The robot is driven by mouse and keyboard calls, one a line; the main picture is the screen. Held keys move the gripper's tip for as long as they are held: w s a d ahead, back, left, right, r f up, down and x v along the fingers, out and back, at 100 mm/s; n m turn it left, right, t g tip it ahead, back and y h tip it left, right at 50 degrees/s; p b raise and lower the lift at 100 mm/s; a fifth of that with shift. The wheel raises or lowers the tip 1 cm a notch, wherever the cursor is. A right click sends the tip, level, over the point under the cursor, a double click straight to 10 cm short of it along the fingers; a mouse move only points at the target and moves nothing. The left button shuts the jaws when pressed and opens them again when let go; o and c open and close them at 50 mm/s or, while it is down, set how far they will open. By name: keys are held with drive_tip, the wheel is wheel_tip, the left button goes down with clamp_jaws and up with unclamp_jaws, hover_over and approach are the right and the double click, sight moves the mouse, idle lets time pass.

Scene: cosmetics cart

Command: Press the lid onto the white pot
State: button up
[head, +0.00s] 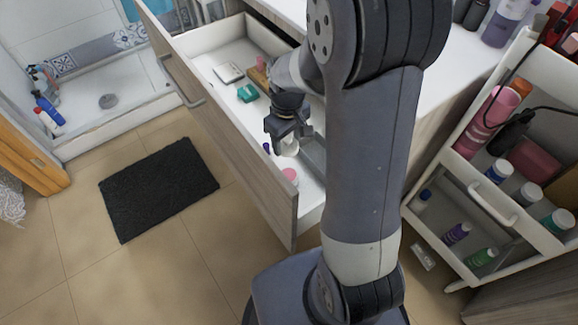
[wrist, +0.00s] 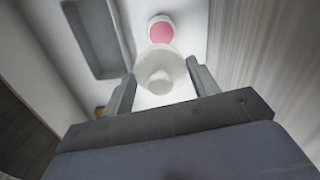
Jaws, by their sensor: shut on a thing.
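My gripper (head: 288,137) hangs inside the open drawer, pointing down. In the wrist view its two fingers (wrist: 162,80) are shut on a round white lid (wrist: 160,64) with a knob in its middle. The lid also shows below the fingers in the head view (head: 290,149). A white pot (wrist: 153,20) with a pink round top face stands just beyond the lid. In the head view the pot (head: 289,174) is on the drawer floor, nearer the drawer's front end than my gripper. The lid appears apart from the pot, though it overlaps its lower edge in the wrist view.
A grey tray (wrist: 97,40) lies beside the pot in the drawer. The drawer's wooden front (head: 228,135) and walls bound the space. A white cart (head: 462,190) with bottles stands right.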

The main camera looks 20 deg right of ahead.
sight(289, 148)
drive_tip(key=shift+n, duration=0.7)
drive_tip(key=f+b, duration=0.2)
drive_tip(key=s+f+b, duration=0.1)
drive_tip(key=f, duration=0.1)
drive_tip(key=shift+s+f+b, duration=0.1)
drive_tip(key=shift+f+b, duration=0.25)
drive_tip(key=shift+f, duration=0.05)
wheel_tip(289, 148, down, 4)
drive_tip(key=b, duration=0.3)
drive_tip(key=shift+f+b, duration=0.1)
drive_tip(key=shift+b, duration=0.25)
drive_tip(key=shift+f+b, duration=0.6)
drive_tip(key=shift+f, duration=0.35)
drive_tip(key=shift+f+p, duration=0.15)
drive_tip(key=shift+p, duration=0.15)
idle(0.6)
drive_tip(key=o, duration=1.4)
drive_tip(key=shift+o, duration=0.2)
